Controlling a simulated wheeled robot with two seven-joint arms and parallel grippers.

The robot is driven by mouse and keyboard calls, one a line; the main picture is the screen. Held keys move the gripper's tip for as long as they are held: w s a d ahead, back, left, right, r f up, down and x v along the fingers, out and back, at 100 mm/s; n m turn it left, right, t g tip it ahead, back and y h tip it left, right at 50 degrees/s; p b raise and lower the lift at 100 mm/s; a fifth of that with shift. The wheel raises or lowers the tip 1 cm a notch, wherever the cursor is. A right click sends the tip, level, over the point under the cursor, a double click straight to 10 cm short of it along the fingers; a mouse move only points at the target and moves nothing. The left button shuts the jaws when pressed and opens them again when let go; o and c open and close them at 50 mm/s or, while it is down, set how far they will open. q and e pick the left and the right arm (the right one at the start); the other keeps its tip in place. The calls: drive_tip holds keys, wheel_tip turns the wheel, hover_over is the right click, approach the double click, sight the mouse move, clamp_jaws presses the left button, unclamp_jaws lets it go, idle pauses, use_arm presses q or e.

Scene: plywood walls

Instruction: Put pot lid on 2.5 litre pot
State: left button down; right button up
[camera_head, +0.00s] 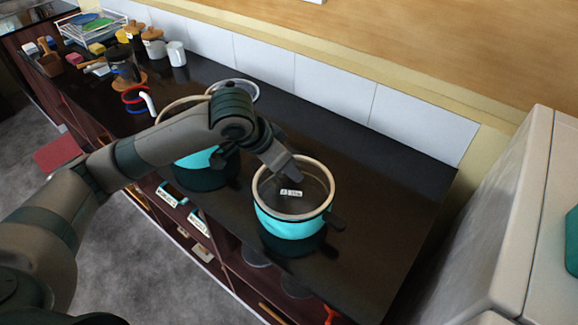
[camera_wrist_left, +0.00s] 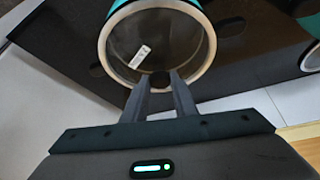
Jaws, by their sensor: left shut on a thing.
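A turquoise pot (camera_head: 290,226) with a dark base and side handle stands on the black counter. A glass pot lid (camera_head: 310,187) with a beige rim and a small white label lies over its mouth or just above it; I cannot tell if it is fully seated. My left gripper (camera_head: 287,168) reaches in from the left over the lid. In the left wrist view, its fingers (camera_wrist_left: 160,82) are shut on the lid's dark round knob, with the clear lid (camera_wrist_left: 150,35) beyond. My right gripper is not in view.
A second turquoise pot (camera_head: 203,160) stands left, partly hidden by my left arm. A round metal-rimmed item (camera_head: 244,86) is behind it. A white mug (camera_head: 177,54), jars and a dish rack (camera_head: 92,26) fill the far left. The counter (camera_head: 400,190) right of the pot is clear.

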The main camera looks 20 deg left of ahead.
use_arm(q)
drive_tip(key=shift+f, duration=0.4)
idle(0.4)
drive_tip(key=c, duration=1.4)
unclamp_jaws()
drive_tip(key=shift+o, duration=0.2)
drive_tip(key=shift+s+a+r, duration=0.2)
drive_tip(key=shift+r, duration=0.25)
drive_tip(key=b+v, duration=0.2)
drive_tip(key=v, duration=1.4)
drive_tip(key=shift+s+b, duration=0.15)
drive_tip(key=shift+b, duration=0.15)
drive_tip(key=shift+r, duration=0.1)
